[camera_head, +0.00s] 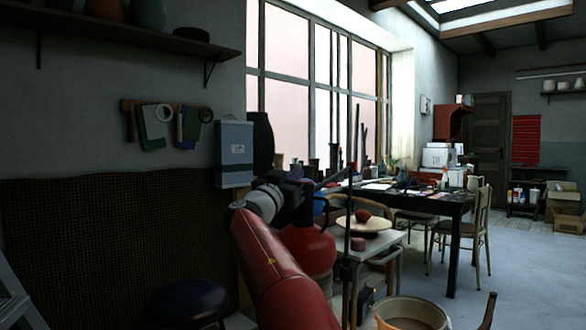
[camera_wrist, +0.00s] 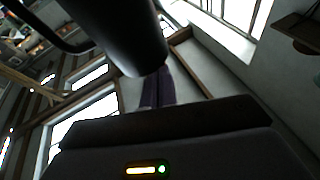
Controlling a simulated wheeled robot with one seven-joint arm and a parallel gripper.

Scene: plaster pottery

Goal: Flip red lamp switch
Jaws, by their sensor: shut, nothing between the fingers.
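My gripper (camera_head: 312,186) is at the end of my red arm, near the middle of the head view, in front of the cluttered worktable. It also shows in the wrist view (camera_wrist: 157,88), where its two dark fingers lie together, shut and empty. A large dark rounded cylinder (camera_wrist: 122,35) fills the upper left of the wrist view, close to the fingers. I cannot tell whether it touches them or is part of a lamp. No red lamp or switch can be made out clearly; my arm covers part of that area.
A grey wall box (camera_head: 234,155) hangs left of my gripper. A small table (camera_head: 392,243) with a round board (camera_head: 346,226) stands right of my arm. A bucket (camera_head: 408,308) is at the front. Chairs and the dark worktable (camera_head: 452,203) lie beyond. Floor is clear at right.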

